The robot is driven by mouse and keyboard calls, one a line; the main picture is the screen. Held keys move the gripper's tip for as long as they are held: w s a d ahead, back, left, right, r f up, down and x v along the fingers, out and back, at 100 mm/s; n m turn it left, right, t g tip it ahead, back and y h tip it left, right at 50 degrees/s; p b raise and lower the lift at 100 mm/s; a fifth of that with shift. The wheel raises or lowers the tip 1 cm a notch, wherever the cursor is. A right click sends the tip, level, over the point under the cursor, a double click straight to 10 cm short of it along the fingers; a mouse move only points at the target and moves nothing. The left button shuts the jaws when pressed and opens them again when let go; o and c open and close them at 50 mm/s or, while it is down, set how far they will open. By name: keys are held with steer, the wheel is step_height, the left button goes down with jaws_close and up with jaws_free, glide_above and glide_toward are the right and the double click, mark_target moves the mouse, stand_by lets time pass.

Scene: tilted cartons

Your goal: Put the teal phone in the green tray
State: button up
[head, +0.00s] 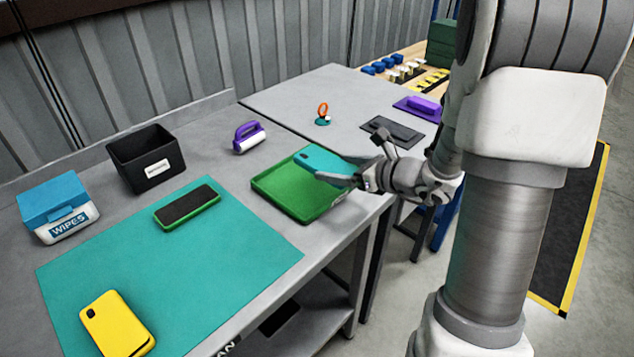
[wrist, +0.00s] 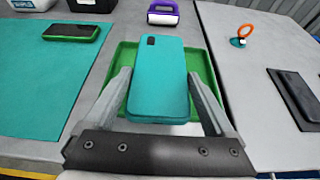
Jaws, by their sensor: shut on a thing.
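The teal phone (head: 317,158) is held between the fingers of my gripper (head: 338,178), over the green tray (head: 272,190). In the wrist view the teal phone (wrist: 158,85) lies between the two fingers of my gripper (wrist: 163,95), its camera-marked back facing the camera. The green tray (wrist: 123,60) shows behind and around it. The phone appears to be above the tray floor; the exact gap is hard to tell. The tray holds nothing else that I can see and sits near the table's front edge.
A teal mat (head: 215,275) bears a yellow phone (head: 117,325) and a green-edged dark phone (head: 187,206). A second table (head: 300,90) adjoins at right.

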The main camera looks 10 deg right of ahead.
glide_above(320, 187)
step_height(320, 187, down, 4)
steer(key=shift+r+b, duration=0.1)
steer(key=shift+b, duration=0.25)
steer(key=shift+f+b, duration=0.4)
steer(key=shift+f, duration=1.55)
steer(key=shift+f, duration=0.15)
steer(key=o, duration=1.4)
steer(key=shift+o, duration=0.2)
